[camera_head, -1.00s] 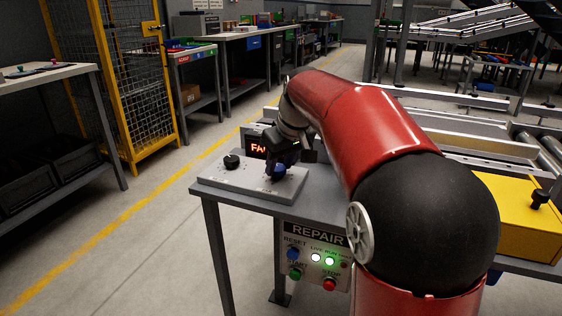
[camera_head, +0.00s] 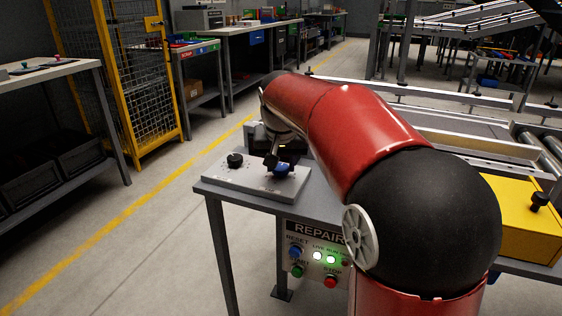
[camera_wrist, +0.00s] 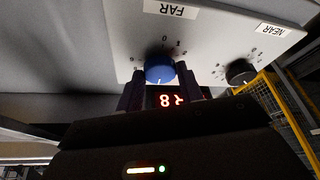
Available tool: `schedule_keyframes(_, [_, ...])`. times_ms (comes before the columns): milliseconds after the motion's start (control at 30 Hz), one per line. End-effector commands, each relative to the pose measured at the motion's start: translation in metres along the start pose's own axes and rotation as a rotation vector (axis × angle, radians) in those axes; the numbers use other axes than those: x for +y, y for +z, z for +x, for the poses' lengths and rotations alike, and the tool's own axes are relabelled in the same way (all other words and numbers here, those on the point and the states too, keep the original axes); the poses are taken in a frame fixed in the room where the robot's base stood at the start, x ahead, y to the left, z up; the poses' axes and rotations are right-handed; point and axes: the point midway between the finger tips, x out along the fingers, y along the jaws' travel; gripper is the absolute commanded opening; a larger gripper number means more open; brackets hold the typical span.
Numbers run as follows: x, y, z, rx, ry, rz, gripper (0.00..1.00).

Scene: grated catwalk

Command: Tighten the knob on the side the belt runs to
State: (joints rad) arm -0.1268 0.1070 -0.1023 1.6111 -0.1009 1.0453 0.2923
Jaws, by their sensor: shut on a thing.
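A pale sloped control plate (camera_head: 225,178) sits on the grey table and carries two knobs. The blue knob (camera_head: 281,171) is at its right; in the wrist view the blue knob (camera_wrist: 159,69) is beside the FAR label (camera_wrist: 170,9), with a number scale around it. The black knob (camera_head: 235,160) is at the left; in the wrist view the black knob (camera_wrist: 240,72) is beside the NEAR label (camera_wrist: 275,30). My gripper (camera_head: 279,163) comes down from above, its two fingers shut on opposite sides of the blue knob. A small red display (camera_wrist: 165,100) shows between the fingers.
A REPAIR button panel (camera_head: 318,255) hangs on the table front, with lit lamps. A yellow box (camera_head: 515,225) stands at the right, and conveyor rails (camera_head: 450,125) run behind my arm. A yellow mesh cage (camera_head: 135,80) stands at the left. Floor left of the table is clear.

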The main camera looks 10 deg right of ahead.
Motion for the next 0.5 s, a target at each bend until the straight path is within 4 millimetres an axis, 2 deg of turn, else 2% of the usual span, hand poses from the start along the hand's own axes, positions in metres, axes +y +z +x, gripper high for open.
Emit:
schedule_keyframes(400, [-0.0006, -0.0002, -0.0005, 0.001, 0.001, 0.004, 0.14])
schedule_keyframes(433, [-0.0005, -0.0002, -0.0005, 0.001, 0.001, 0.004, 0.41])
schedule_keyframes(500, [-0.0005, -0.0002, -0.0005, 0.001, 0.001, 0.004, 0.5])
